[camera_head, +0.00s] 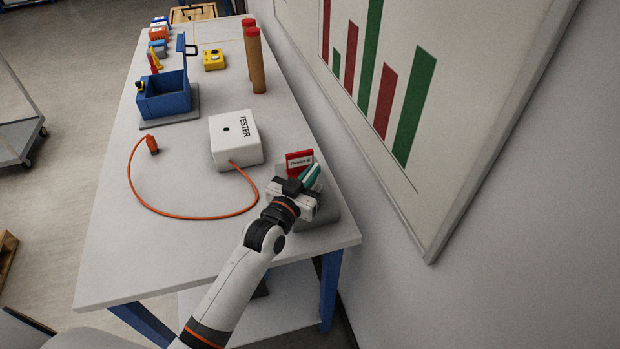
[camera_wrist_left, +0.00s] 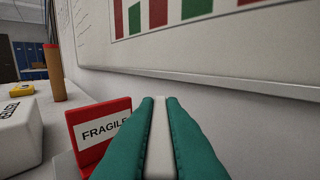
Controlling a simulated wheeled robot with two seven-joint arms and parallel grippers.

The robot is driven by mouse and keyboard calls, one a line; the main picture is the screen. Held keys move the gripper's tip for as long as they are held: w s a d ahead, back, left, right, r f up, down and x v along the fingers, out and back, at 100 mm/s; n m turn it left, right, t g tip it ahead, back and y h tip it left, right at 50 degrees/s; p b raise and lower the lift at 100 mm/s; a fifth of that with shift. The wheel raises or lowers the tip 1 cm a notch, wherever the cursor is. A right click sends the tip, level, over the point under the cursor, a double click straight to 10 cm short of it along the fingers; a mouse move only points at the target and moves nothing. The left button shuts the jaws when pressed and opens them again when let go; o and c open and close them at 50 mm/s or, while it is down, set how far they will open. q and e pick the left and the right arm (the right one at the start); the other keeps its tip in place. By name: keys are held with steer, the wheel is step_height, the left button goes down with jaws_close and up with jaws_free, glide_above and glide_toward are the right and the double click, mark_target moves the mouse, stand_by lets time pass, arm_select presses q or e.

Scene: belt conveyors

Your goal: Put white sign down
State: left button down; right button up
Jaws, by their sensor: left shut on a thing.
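My left gripper (camera_head: 312,175) is over the near right corner of the table, beside the wall. Its teal fingers, which also show in the left wrist view (camera_wrist_left: 160,130), are shut on a thin white piece, seen edge-on, that looks like the white sign (camera_wrist_left: 161,145). The face of the sign is hidden by the fingers. A grey block (camera_head: 324,213) is below the gripper; I cannot tell whether the sign touches it. A red sign reading FRAGILE (camera_head: 299,158) stands upright just beyond the gripper, and left of the fingers in the wrist view (camera_wrist_left: 92,128). My right gripper is not in view.
A white TESTER box (camera_head: 234,140) with an orange cable (camera_head: 178,217) lies left of the gripper. A blue box (camera_head: 164,97), a yellow box (camera_head: 214,60) and brown cylinders (camera_head: 256,65) stand farther back. The wall with a chart board (camera_head: 400,90) is close on the right.

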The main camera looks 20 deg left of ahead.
arm_select(q)
steer(key=shift+f, duration=0.85)
steer(key=c, duration=2)
jaws_free()
steer(key=shift+f, duration=0.1)
steer(key=o, duration=0.5)
steer(key=shift+c, duration=0.2)
steer(key=s+a+b, duration=0.1)
steer(key=s+a, duration=0.1)
steer(key=s, duration=0.9)
steer(key=shift+s+a+b, duration=0.15)
steer(key=shift+s+b, duration=0.25)
